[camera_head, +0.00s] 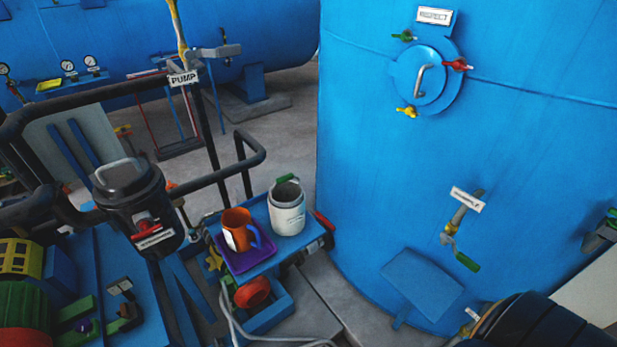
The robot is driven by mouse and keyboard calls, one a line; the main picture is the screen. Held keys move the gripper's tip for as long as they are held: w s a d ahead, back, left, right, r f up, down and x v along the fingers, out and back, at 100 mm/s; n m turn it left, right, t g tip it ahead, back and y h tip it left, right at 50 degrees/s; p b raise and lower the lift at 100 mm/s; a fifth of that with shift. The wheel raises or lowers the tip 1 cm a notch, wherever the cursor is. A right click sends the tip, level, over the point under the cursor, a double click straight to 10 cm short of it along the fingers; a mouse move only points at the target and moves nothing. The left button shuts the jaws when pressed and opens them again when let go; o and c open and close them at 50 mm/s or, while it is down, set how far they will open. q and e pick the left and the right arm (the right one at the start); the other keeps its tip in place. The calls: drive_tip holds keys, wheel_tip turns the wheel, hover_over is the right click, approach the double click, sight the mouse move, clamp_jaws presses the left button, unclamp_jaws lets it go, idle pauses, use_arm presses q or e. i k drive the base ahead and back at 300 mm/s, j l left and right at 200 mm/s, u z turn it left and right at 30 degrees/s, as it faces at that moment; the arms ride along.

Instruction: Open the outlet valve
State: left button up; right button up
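A large blue tank (360,160) fills the right half of the head view. Low on its wall is a valve (456,217) with a brass-coloured body, a white tag (467,199) and a lever with a green grip (467,262). The grip points down and to the right. The tag's lettering is too small to read surely, so I cannot confirm that this is the outlet valve. Neither of my grippers can be made out in this view, and nothing is seen touching the valve.
A sloped blue plate (422,282) juts out below the valve. A dark ribbed object (535,325) fills the bottom right corner. A round hatch (420,80) is higher on the tank. A blue cart (318,237) holds an orange mug (237,230) and a white canister (287,212).

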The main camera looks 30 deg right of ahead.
sight(317, 213)
drive_tip(key=z, duration=1)
